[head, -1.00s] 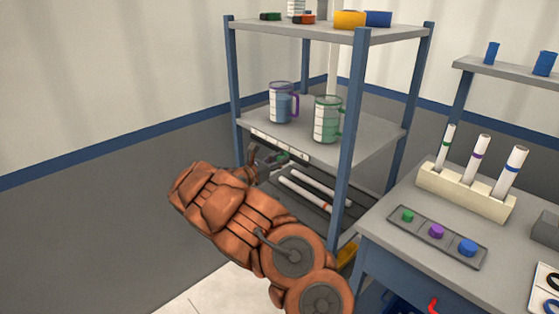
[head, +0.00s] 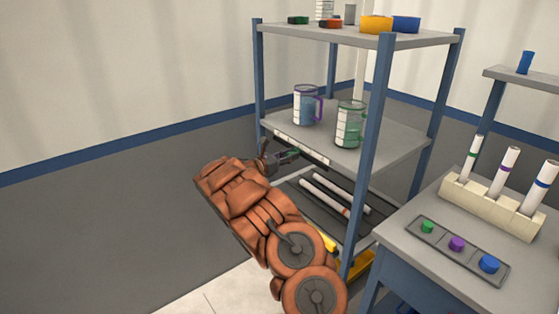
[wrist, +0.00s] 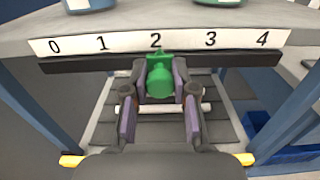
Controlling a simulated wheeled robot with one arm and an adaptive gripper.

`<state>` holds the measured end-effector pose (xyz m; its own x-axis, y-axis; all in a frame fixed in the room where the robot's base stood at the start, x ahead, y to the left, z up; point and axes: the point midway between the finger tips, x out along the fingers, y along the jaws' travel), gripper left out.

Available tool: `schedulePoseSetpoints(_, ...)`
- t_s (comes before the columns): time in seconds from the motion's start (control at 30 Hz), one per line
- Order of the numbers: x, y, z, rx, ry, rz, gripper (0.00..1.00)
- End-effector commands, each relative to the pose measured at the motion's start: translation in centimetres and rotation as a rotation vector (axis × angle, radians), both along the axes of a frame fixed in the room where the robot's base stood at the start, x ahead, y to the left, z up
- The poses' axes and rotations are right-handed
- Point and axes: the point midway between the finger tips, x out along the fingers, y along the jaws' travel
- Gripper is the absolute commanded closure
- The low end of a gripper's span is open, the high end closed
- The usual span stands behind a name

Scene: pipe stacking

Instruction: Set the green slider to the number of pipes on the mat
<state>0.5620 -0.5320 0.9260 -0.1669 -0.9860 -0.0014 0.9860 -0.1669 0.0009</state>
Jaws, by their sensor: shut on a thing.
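The slider sits on a dark rail under the white number strip (wrist: 155,42), marked 0 to 4, below the 2. The strip runs along the middle shelf's front edge. Two white pipes (head: 325,196) (head: 341,193) lie side by side on the dark mat (head: 312,208) on the lower shelf. In the wrist view a white pipe (wrist: 178,108) shows behind my fingers, partly hidden.
Two measuring jugs (head: 305,107) (head: 350,125) stand on the middle shelf above the strip. Blue shelf posts (head: 368,160) flank the work area. A table (head: 405,252) at right holds a pipe rack (head: 490,205) and a panel of coloured buttons (head: 457,244).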

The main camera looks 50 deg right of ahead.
Motion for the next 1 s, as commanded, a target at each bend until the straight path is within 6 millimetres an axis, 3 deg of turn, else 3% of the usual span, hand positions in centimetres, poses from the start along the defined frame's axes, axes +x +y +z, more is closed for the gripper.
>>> schedulePoseSetpoints(0.4,-0.38,-0.88,-0.09,0.0,0.002,-0.015,1.0)
schedulePoseSetpoints(0.43,-0.38,-0.88,-0.09,0.0,0.002,-0.015,0.71)
schedulePoseSetpoints(0.67,-0.37,-0.87,-0.04,0.0,0.001,-0.015,0.47)
schedulePoseSetpoints(1.0,-0.27,-0.66,-0.01,-0.001,0.001,-0.014,0.47)
